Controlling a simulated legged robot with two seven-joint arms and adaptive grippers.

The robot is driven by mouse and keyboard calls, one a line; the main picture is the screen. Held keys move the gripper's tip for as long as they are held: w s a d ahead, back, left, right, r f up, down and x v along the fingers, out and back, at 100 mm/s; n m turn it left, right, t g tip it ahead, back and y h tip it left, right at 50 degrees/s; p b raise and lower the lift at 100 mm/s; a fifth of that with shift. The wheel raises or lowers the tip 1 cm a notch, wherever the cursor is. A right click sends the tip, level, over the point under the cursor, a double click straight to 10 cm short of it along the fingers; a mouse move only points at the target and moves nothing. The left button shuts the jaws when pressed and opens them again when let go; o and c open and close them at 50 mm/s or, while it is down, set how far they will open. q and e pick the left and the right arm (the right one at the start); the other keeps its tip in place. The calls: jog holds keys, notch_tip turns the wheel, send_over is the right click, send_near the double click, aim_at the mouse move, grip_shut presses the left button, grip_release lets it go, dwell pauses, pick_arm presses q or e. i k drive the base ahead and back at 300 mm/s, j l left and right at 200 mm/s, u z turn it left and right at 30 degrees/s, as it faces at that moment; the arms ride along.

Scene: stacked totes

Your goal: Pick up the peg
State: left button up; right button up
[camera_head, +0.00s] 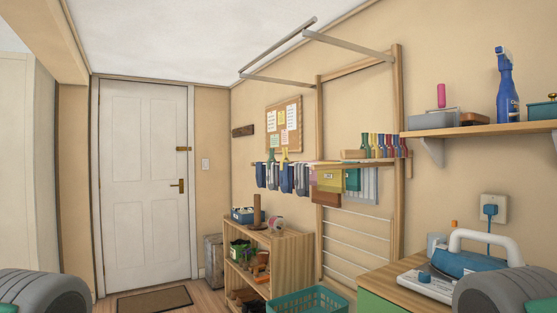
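Several coloured clothes pegs (381,145) stand in a row, blue, red, yellow and green, at the right end of the drying rack's rail. A green peg-like clip (271,156) and a yellow one (284,157) sit above the hanging socks further left. A brown wooden post (257,210) stands upright on top of the low shelf. I cannot tell which of these the task means. Neither gripper shows. Only rounded grey parts of my own arms appear at the bottom left and bottom right corners.
A wooden shelf unit (291,262) and a teal basket (322,299) stand below the rack. At right, an iron (476,262) rests on a counter. A wall shelf (478,131) holds a blue spray bottle (507,88). A closed white door (145,220) and mat (152,300) are at left.

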aim_at(284, 151)
jog(key=i+j, duration=1.5)
jog(key=i, duration=0.15)
